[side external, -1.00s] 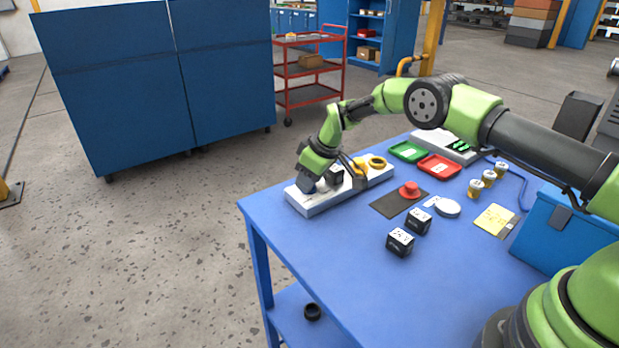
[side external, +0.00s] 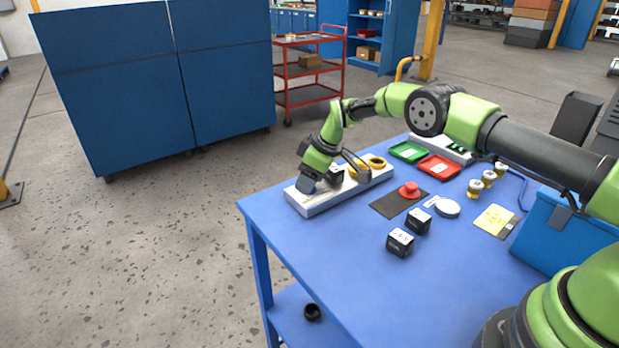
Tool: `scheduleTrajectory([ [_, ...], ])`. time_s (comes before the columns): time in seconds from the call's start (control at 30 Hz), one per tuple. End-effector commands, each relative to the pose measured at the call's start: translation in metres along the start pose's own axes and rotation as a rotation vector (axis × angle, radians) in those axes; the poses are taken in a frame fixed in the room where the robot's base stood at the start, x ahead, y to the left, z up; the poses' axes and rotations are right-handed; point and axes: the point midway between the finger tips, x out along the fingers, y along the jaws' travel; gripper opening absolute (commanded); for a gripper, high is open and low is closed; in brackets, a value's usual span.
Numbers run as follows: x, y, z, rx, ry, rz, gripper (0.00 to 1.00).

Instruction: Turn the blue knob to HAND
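A long white panel (side external: 318,205) lies along the far left edge of the blue table. The blue knob (side external: 308,186) is near its left end, mostly covered by my gripper (side external: 306,184). My gripper points down at the knob, with its dark fingers at or around it. I cannot tell whether the fingers touch or clasp it. The HAND mark and the knob's pointer are too small or hidden to read. Yellow round parts (side external: 376,162) sit toward the panel's right end, partly behind a grey piece beside my wrist.
A red button on a dark plate (side external: 390,206), a white round part (side external: 447,208), two black boxes (side external: 400,242), green (side external: 408,151) and red trays (side external: 440,167) and several small yellow parts stand to the right. A blue bin (side external: 563,230) is at right. The table's front left is clear.

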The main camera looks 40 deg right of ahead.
Motion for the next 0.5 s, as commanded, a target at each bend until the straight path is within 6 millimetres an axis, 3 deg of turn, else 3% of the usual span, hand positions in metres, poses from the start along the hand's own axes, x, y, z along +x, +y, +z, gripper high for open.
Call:
scheduleTrajectory([
  [0.33,0.000,-0.001,0.001,0.003,-0.004,-0.005,0.59],
  [0.5,-0.011,-0.001,0.000,0.005,-0.002,-0.005,0.59],
])
